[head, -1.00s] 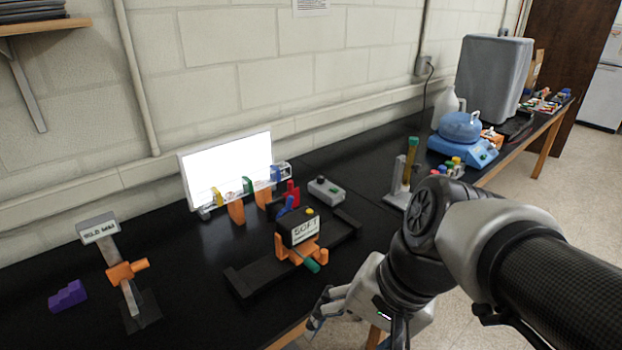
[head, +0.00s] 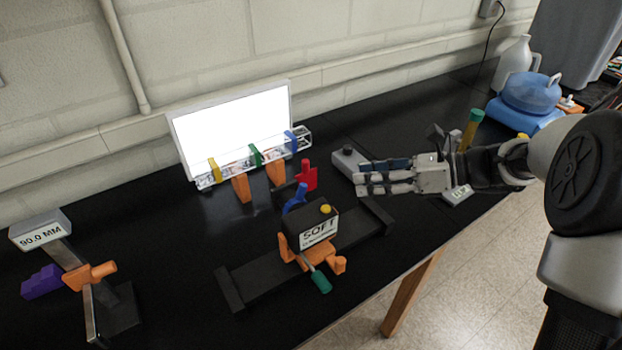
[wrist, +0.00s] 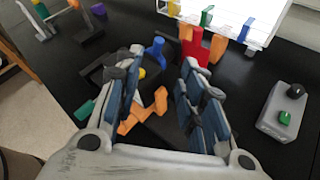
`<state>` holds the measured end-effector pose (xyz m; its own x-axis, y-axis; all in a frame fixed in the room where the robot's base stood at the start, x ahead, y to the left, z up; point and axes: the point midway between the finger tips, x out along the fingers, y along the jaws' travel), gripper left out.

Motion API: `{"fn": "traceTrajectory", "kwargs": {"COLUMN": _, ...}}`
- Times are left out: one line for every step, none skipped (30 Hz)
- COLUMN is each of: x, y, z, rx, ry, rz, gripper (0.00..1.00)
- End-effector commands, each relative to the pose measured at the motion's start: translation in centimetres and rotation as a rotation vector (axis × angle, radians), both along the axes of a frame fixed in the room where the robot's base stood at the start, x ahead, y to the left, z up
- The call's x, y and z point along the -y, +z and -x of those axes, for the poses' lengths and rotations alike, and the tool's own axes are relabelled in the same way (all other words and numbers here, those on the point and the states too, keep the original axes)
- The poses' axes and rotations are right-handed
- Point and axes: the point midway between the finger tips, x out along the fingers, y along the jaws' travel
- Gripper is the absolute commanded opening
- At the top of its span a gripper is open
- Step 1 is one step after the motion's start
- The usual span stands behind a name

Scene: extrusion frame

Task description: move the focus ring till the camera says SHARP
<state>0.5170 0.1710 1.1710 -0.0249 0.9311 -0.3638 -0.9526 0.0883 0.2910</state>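A dark camera (head: 318,229) stands on a black rail, its front label reading SOFT. It has a yellow button (head: 325,209) on top, an orange mount (head: 293,252) and a green-tipped handle (head: 321,282). A blue upright lever (head: 294,198) stands behind it; I cannot tell for sure which part is the focus ring. My gripper (head: 362,178) is above the bench, right of and behind the camera, touching nothing. In the wrist view my gripper (wrist: 162,65) is open and empty. The blue lever (wrist: 155,50) and part of the orange mount (wrist: 140,115) show between its fingers.
A red piece (head: 307,177) stands behind the camera. A lit white panel (head: 233,125) with a clear strip of coloured clips is at the back. A grey button box (head: 348,163) is by my fingers. A stand reading 90.0 MM (head: 42,230) is at left.

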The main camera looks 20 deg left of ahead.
Motion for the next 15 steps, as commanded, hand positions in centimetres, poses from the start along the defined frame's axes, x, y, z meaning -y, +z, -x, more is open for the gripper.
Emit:
{"fn": "traceTrajectory", "kwargs": {"x": -0.9, "y": -0.5, "z": 0.2, "rx": 0.0, "ry": 0.005, "rz": -0.001, "gripper": 0.36}}
{"fn": "traceTrajectory", "kwargs": {"x": -1.5, "y": -0.7, "z": 0.2, "rx": 0.0, "ry": 0.005, "rz": 0.0, "gripper": 0.36}}
{"fn": "traceTrajectory", "kwargs": {"x": -2.3, "y": -1.1, "z": 0.2, "rx": 0.0, "ry": 0.006, "rz": 0.0, "gripper": 0.36}}
{"fn": "traceTrajectory", "kwargs": {"x": -2.9, "y": -1.4, "z": 0.3, "rx": -0.001, "ry": 0.007, "rz": 0.001, "gripper": 0.36}}
{"fn": "traceTrajectory", "kwargs": {"x": -3.5, "y": -1.6, "z": 0.3, "rx": 0.0, "ry": 0.006, "rz": 0.001, "gripper": 0.36}}
{"fn": "traceTrajectory", "kwargs": {"x": -4.3, "y": -2.0, "z": 0.3, "rx": 0.001, "ry": 0.006, "rz": 0.001, "gripper": 0.36}}
{"fn": "traceTrajectory", "kwargs": {"x": -4.9, "y": -2.2, "z": 0.3, "rx": 0.001, "ry": 0.006, "rz": 0.001, "gripper": 0.36}}
{"fn": "traceTrajectory", "kwargs": {"x": -5.6, "y": -2.5, "z": 0.4, "rx": 0.002, "ry": 0.007, "rz": 0.001, "gripper": 0.36}}
{"fn": "traceTrajectory", "kwargs": {"x": -6.4, "y": -2.8, "z": 0.4, "rx": 0.002, "ry": 0.006, "rz": 0.002, "gripper": 0.36}}
{"fn": "traceTrajectory", "kwargs": {"x": -7.0, "y": -3.0, "z": 0.4, "rx": 0.002, "ry": 0.007, "rz": 0.001, "gripper": 0.36}}
{"fn": "traceTrajectory", "kwargs": {"x": -7.6, "y": -3.3, "z": 0.4, "rx": 0.002, "ry": 0.007, "rz": 0.002, "gripper": 0.36}}
{"fn": "traceTrajectory", "kwargs": {"x": -8.4, "y": -3.6, "z": 0.4, "rx": 0.002, "ry": 0.007, "rz": 0.002, "gripper": 0.36}}
{"fn": "traceTrajectory", "kwargs": {"x": -9.0, "y": -3.8, "z": 0.4, "rx": 0.002, "ry": 0.007, "rz": 0.001, "gripper": 0.36}}
{"fn": "traceTrajectory", "kwargs": {"x": -9.6, "y": -4.1, "z": 0.5, "rx": 0.002, "ry": 0.007, "rz": 0.002, "gripper": 0.36}}
{"fn": "traceTrajectory", "kwargs": {"x": -10.4, "y": -4.4, "z": 0.5, "rx": 0.002, "ry": 0.006, "rz": 0.002, "gripper": 0.36}}
